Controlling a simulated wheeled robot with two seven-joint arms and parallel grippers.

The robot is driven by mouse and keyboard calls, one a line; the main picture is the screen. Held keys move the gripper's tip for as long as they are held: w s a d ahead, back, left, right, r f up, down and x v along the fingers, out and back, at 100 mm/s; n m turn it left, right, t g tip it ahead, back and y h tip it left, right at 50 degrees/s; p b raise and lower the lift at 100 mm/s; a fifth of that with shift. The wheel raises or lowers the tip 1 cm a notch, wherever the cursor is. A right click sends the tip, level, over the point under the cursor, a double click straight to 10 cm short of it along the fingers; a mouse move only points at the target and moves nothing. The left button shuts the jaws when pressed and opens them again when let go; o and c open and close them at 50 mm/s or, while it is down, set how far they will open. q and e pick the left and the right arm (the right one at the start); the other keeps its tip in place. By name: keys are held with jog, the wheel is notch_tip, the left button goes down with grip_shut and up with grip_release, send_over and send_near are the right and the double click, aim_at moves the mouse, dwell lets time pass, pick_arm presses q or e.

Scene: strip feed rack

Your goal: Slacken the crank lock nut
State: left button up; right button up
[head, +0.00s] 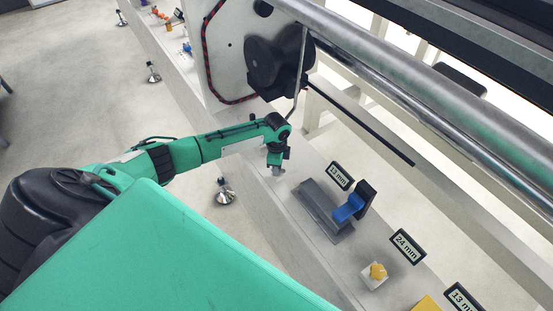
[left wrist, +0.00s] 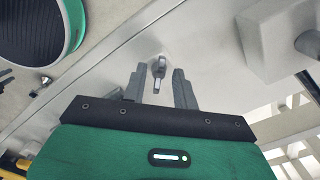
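My left gripper (head: 277,168) points down over the pale bench. In the left wrist view its two grey fingers (left wrist: 157,88) are spread apart. A small grey metal lever-like piece on a round base (left wrist: 158,66) stands on the surface between the fingertips, with gaps on both sides; I cannot tell if it is the crank lock nut. A black round hub (head: 270,63) sits on the upright end plate, with a thin bent metal rod (head: 300,75) in front of it that may be the crank. No nut is clearly readable there. My right gripper is not in view.
A grey block holder with a blue clamp (head: 349,208) stands right of the gripper. Beyond are a "24 mm" label (head: 407,246) and a yellow knob (head: 377,271). Long metal rollers (head: 420,110) run above the bench.

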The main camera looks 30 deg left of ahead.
pick_arm(q)
notch_tip(320, 180, up, 14)
jog(key=b, duration=0.1)
jog(key=shift+b, duration=0.35)
jog(key=shift+f, duration=0.15)
